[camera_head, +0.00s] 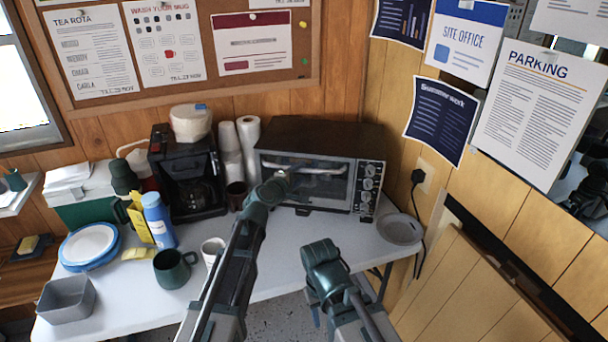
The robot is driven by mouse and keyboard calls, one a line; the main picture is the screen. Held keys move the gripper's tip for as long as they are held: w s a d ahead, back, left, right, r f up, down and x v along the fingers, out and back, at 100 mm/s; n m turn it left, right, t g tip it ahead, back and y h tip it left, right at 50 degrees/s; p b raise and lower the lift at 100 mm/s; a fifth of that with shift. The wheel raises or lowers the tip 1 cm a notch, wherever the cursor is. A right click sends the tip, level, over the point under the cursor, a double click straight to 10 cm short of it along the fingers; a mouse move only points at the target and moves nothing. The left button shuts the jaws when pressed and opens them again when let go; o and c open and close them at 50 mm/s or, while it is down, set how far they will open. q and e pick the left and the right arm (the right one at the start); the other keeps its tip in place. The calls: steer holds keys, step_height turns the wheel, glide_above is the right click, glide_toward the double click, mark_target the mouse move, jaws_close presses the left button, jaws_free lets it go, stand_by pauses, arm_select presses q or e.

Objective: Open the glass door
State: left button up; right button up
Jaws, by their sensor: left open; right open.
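The glass door (322,187) is the front of a dark toaster oven (315,135) at the back of the table. It looks shut. A pale bar handle (322,170) runs along its upper part. My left gripper (282,180) is open in front of the left part of the door, close to the handle's left end. It hides part of the glass, and I cannot tell whether it touches the handle. My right gripper (318,250) is open and lower, in front of the table's near side, away from the oven.
A coffee maker (187,170) and stacked cups (248,135) stand left of the oven. A grey plate (400,229) lies to its right. A blue bottle (158,221), a dark green mug (174,269) and a white cup (212,250) stand left of my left arm.

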mark_target(303, 171)
arm_select(q)
steer(key=shift+b+x, duration=0.3)
steer(key=shift+x, duration=1.4)
steer(key=shift+c, duration=0.2)
jaws_close()
